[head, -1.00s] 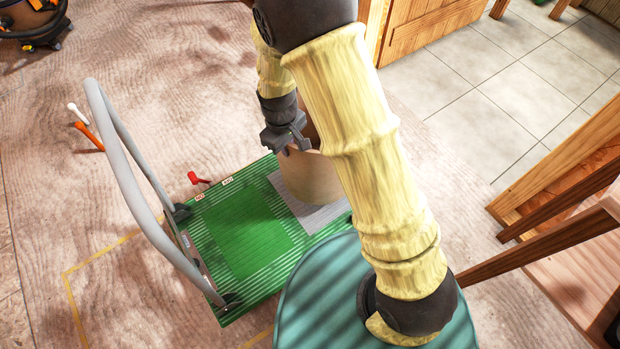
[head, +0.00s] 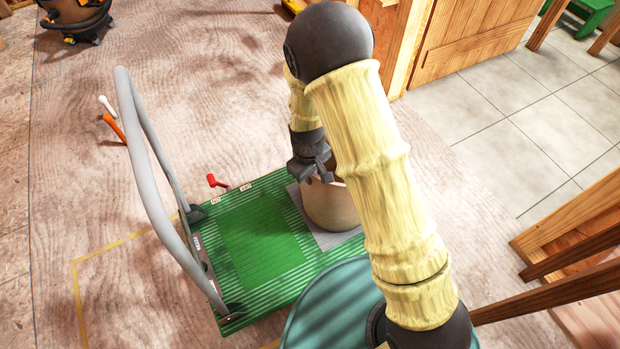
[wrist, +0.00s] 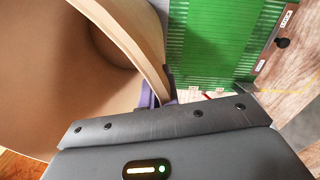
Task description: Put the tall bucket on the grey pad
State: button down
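The tall bucket (head: 330,208) is tan, round and open-topped. In the head view it is upright over the grey pad (head: 296,194) on the green trolley deck; its base appears to rest on the pad, but contact is hard to tell. In the wrist view the bucket's wall (wrist: 140,45) runs down between the purple fingertips (wrist: 158,95), which appear shut on the rim. The bucket's inside shows empty where visible. My arm hides the bucket's right side.
A teal round surface (head: 325,305) is in front. Wooden furniture (head: 575,215) stands at the right. Floor left of the trolley is mostly clear.

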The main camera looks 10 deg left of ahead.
jog(key=shift+f, duration=0.45)
jog(key=c, duration=2.1)
grip_release()
jog(key=shift+f, duration=0.2)
jog(key=o, duration=0.4)
jog(key=shift+r, duration=0.1)
jog(key=r+p, duration=0.1)
jog(key=r, duration=0.3)
jog(key=r+p, duration=0.2)
jog(key=r, duration=0.2)
jog(key=r+p, duration=0.1)
jog(key=r, duration=0.3)
jog(key=shift+s+a+p, duration=0.2)
jog(key=shift+s+p, duration=0.05)
jog(key=shift+p, duration=0.15)
